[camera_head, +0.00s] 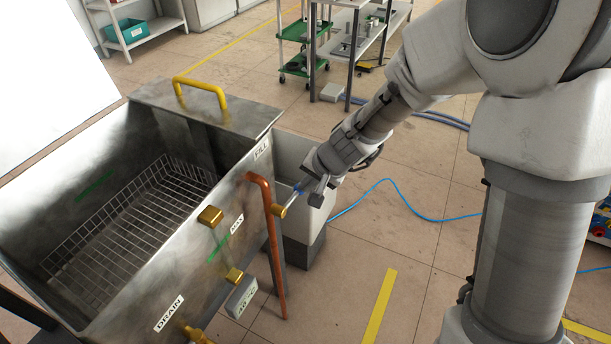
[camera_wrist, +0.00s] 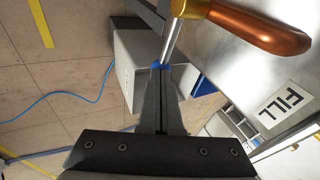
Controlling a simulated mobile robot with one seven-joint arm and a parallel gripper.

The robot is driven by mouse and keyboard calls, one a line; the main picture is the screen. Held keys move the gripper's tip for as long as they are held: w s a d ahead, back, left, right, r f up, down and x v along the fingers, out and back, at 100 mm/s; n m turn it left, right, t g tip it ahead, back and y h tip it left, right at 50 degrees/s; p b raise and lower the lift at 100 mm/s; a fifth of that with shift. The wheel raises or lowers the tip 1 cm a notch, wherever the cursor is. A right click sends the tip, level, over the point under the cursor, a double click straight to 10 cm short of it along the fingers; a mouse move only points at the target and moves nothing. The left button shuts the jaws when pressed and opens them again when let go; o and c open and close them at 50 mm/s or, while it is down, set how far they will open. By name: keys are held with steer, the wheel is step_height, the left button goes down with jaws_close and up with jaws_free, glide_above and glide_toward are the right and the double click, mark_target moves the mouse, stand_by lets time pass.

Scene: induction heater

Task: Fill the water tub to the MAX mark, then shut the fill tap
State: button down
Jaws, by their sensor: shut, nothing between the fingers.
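The steel water tub (camera_head: 120,285) stands at left with a wire basket (camera_head: 150,215) inside; I cannot make out a water surface. The front wall has brass fittings (camera_head: 210,216), a green strip (camera_head: 219,247) and a small label (camera_head: 237,222), seemingly MAX. A copper fill pipe (camera_head: 270,240) hooks over the rim by the FILL label (camera_head: 262,148). Its fill tap has a brass body (camera_head: 278,211) and a silver lever (camera_wrist: 174,38) with a blue end (camera_wrist: 158,65). My gripper (camera_wrist: 163,70) is shut and empty, its fingertips at the blue end; contact is unclear.
A DRAIN label (camera_head: 168,313) and brass drain valve (camera_head: 197,335) are low on the tub front. A yellow handle (camera_head: 201,88) rises from the tub's back cover. A pale box (camera_head: 305,225) stands beside the tub. A blue hose (camera_head: 400,206) crosses open floor.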

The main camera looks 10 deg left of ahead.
steer(key=s+f+m+g+y+p, duration=0.1)
steer(key=s+f+m+g+y, duration=0.1)
steer(key=f+g, duration=0.3)
steer(key=s+a+f+m+g+y+p, duration=0.1)
steer(key=f+m+g+y+p, duration=0.1)
steer(key=f+g, duration=0.3)
steer(key=shift+s+a+g+y, duration=0.15)
steer(key=shift+s+g+y, duration=0.2)
steer(key=shift+g+y, duration=0.8)
steer(key=shift+s+g+h, duration=0.15)
steer(key=shift+g+h, duration=0.2)
